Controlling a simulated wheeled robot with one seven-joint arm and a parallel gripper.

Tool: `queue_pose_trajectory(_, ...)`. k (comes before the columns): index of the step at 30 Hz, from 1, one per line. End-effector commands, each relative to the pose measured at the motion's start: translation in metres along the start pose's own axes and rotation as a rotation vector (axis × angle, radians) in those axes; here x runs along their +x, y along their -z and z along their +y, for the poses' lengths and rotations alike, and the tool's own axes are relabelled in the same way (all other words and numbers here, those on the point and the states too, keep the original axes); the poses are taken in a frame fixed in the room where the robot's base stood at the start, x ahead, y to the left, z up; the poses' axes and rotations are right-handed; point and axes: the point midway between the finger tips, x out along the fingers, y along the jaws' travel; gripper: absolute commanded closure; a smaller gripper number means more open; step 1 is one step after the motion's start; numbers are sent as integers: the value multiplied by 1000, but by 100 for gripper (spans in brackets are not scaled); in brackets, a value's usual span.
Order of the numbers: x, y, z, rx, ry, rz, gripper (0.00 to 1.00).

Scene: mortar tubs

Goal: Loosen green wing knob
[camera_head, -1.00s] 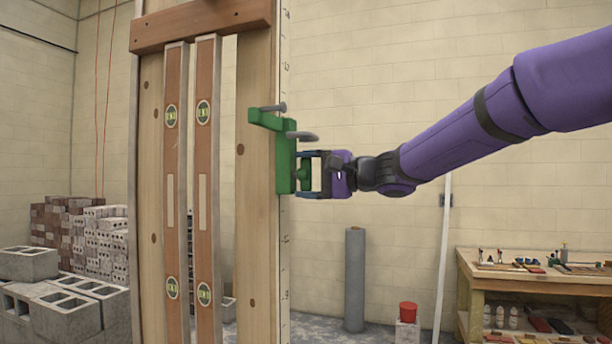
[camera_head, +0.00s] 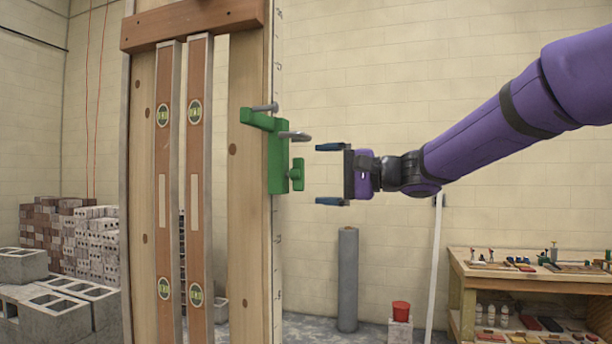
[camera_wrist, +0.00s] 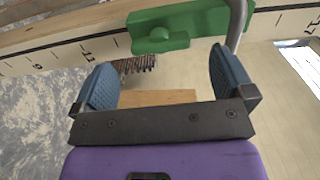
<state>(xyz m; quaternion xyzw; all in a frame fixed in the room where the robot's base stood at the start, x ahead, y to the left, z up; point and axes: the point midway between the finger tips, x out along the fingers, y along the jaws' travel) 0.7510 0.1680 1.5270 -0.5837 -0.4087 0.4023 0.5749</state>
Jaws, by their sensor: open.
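The green wing knob (camera_head: 297,174) sticks out from the right side of a green bracket (camera_head: 278,155) on a wooden post. In the wrist view the wing knob (camera_wrist: 158,41) lies ahead of the fingers, against the bracket body (camera_wrist: 190,24). My gripper (camera_head: 331,175) is open and empty, to the right of the knob and apart from it. In the wrist view its blue fingers (camera_wrist: 160,82) are spread wide with nothing between them. The knob's wings look upright in the head view.
A grey metal hook (camera_head: 295,136) juts from the bracket just above the knob. A marked scale strip (camera_head: 277,240) runs down the post edge. Two spirit levels (camera_head: 197,180) hang on the post's face. A workbench (camera_head: 500,275) stands at lower right.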

Motion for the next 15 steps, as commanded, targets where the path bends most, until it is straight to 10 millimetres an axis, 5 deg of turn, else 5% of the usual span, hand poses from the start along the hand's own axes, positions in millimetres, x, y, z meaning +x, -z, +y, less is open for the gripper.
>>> queue_pose_trajectory(6, -35, 0, 0, -1, 0, 2, 0)
queue_pose_trajectory(15, -50, 0, 0, -1, -1, 0, 0)
